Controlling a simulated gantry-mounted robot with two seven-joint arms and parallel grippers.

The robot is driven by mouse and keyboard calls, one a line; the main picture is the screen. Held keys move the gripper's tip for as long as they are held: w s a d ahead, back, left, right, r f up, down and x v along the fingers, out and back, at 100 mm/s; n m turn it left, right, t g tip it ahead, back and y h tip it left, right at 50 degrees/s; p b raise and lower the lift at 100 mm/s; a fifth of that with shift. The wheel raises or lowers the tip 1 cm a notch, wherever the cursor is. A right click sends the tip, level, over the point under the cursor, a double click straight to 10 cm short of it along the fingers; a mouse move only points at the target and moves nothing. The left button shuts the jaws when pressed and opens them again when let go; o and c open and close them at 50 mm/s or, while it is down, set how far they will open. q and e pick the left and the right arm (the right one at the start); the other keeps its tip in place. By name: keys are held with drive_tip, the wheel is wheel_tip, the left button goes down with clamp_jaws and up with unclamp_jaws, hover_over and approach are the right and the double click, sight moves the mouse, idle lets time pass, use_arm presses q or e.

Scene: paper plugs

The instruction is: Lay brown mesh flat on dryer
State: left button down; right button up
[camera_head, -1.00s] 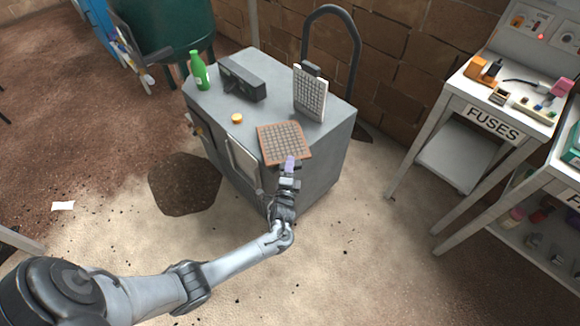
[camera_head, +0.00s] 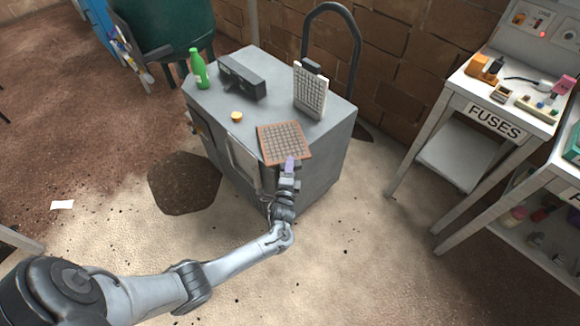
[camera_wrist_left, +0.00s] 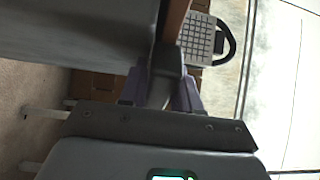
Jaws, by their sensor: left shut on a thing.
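The brown mesh (camera_head: 284,142) is a square brown-framed grid at the front right of the grey dryer's top (camera_head: 215,100). My left gripper (camera_head: 289,166) is shut on its near edge. In the left wrist view the mesh (camera_wrist_left: 176,20) shows edge-on as a brown strip running up from between the purple fingertips (camera_wrist_left: 168,88). I cannot tell whether the mesh touches the dryer top or is held just above it. My right gripper is in neither view.
A white grid panel (camera_head: 310,92) stands upright behind the mesh. A green bottle (camera_head: 199,70), a dark box (camera_head: 242,78) and a small orange-topped item (camera_head: 237,116) are on the dryer's left side. A fuse table (camera_head: 500,120) stands at right.

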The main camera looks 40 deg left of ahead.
use_arm(q)
drive_tip(key=c, duration=0.7)
unclamp_jaws()
drive_tip(key=shift+s, duration=0.1)
